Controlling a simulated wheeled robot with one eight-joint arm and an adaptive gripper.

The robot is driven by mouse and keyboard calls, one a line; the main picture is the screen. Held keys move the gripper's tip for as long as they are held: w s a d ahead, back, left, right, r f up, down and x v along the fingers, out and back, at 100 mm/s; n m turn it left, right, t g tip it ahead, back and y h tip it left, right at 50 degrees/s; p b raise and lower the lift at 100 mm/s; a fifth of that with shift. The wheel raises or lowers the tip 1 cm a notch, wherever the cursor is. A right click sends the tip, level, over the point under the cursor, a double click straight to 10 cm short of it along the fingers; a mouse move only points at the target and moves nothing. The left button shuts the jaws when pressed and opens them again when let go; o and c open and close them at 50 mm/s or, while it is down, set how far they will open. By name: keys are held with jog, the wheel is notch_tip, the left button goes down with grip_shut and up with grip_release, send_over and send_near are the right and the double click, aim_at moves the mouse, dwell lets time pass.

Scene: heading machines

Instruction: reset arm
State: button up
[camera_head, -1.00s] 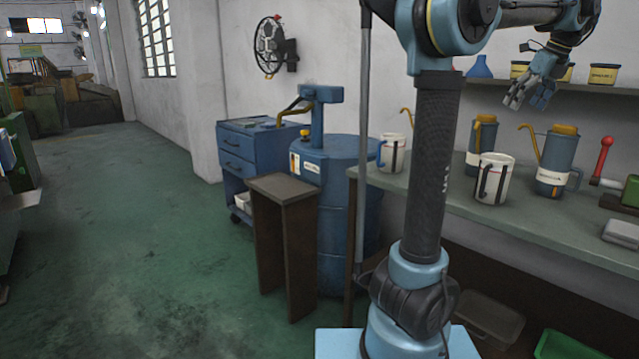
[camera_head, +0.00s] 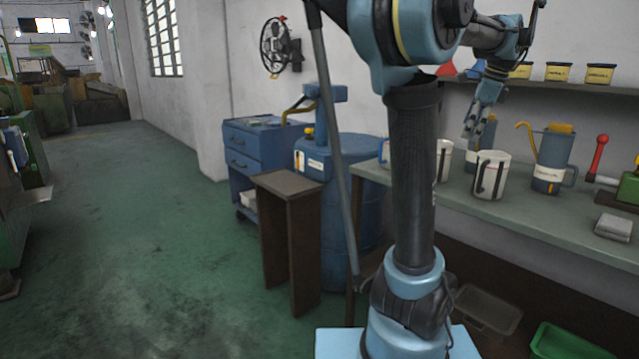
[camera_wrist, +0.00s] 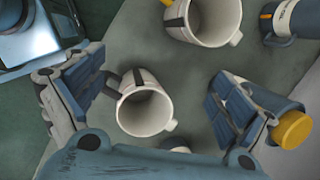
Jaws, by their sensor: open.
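My gripper (camera_head: 471,128) hangs open and empty above the workbench (camera_head: 530,218) in the head view, fingers pointing down in front of a blue oil can (camera_head: 487,135). In the wrist view my gripper (camera_wrist: 160,92) has its fingers spread wide. A white mug with a dark stripe (camera_wrist: 145,108) shows between them, below and apart from the fingers. Another white mug (camera_wrist: 205,22) is beyond it. A blue can with a yellow lid (camera_wrist: 283,118) is partly hidden by the right finger.
White mugs (camera_head: 490,176) and a second spouted can (camera_head: 552,165) stand on the bench. A shelf (camera_head: 545,84) with small labelled tubs runs above. A red-knobbed lever (camera_head: 601,150) is at the right. A blue drum (camera_head: 345,215) and brown stand (camera_head: 288,185) are left of my arm.

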jog(key=s+a+f+n, duration=0.4)
jog(key=a+f+n, duration=0.25)
jog(key=a, duration=0.25)
jog(key=s+a+f+n, duration=0.4)
jog(key=a+f+n, duration=0.1)
jog(key=a+f, duration=0.35)
jog(key=s+a+f+n, duration=0.4)
jog(key=s+f+n, duration=0.1)
jog(key=f, duration=0.3)
jog(key=s+a+f+n+h, duration=0.1)
jog(key=s+a+f+n, duration=0.2)
jog(key=s+f+n, duration=0.3)
notch_tip(320, 180, down, 3)
jog(key=shift+s+a+r+n+g+h, duration=0.1)
jog(key=shift+s+a+n+g+h, duration=0.1)
jog(key=shift+a+n+g+h, duration=0.2)
jog(key=shift+c, duration=0.6)
